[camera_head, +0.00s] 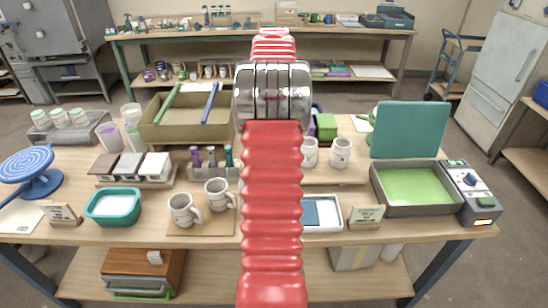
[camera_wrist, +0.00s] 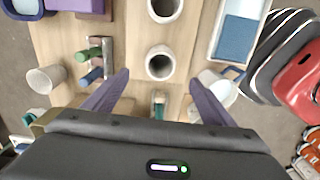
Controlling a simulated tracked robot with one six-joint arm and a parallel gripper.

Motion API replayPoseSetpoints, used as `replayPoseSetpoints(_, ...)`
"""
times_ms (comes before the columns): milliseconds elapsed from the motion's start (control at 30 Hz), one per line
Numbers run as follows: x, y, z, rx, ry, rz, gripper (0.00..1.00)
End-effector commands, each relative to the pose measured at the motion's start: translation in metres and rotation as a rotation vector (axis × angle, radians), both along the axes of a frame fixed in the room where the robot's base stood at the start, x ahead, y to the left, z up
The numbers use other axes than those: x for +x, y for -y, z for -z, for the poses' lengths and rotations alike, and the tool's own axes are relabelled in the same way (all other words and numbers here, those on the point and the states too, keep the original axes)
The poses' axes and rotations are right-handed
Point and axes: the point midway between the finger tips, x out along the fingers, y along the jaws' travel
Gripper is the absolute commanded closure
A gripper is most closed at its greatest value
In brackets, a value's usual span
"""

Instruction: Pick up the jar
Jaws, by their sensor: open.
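In the wrist view, my gripper (camera_wrist: 160,80) is open, with its two dark purple fingers spread wide. A pale round jar (camera_wrist: 160,62), seen from above with a dark open mouth, lies in line with the gap between the fingertips. A second similar round vessel (camera_wrist: 165,9) is farther up, cut by the frame's top edge. Nothing is held. In the head view, two whitish jars, one (camera_head: 310,153) beside my red arm and one (camera_head: 341,153) to its right, stand on the table. The arm hides the gripper there. I cannot tell which jar the task means.
Two mugs (camera_head: 184,210) stand front left of the arm. A teal tub (camera_head: 113,207) and an olive bin (camera_head: 163,130) are left. A grey tray with green contents (camera_head: 412,184) is right. In the wrist view, a small bottle rack (camera_wrist: 107,58) flanks the left finger.

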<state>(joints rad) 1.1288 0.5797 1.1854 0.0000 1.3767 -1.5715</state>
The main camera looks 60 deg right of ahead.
Motion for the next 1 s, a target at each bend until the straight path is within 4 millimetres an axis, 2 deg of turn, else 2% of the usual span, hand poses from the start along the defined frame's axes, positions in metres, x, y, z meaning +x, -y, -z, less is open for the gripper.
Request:
replayPoseSetpoints(267, 0.000, -0.001, 0.009, 0.002, -0.001, 0.001, 0.22)
replayPoseSetpoints(733, 0.000, -0.001, 0.077, 0.002, -0.001, 0.001, 0.22)
replayPoseSetpoints(1000, 0.001, -0.001, 0.086, -0.001, 0.000, 0.001, 0.22)
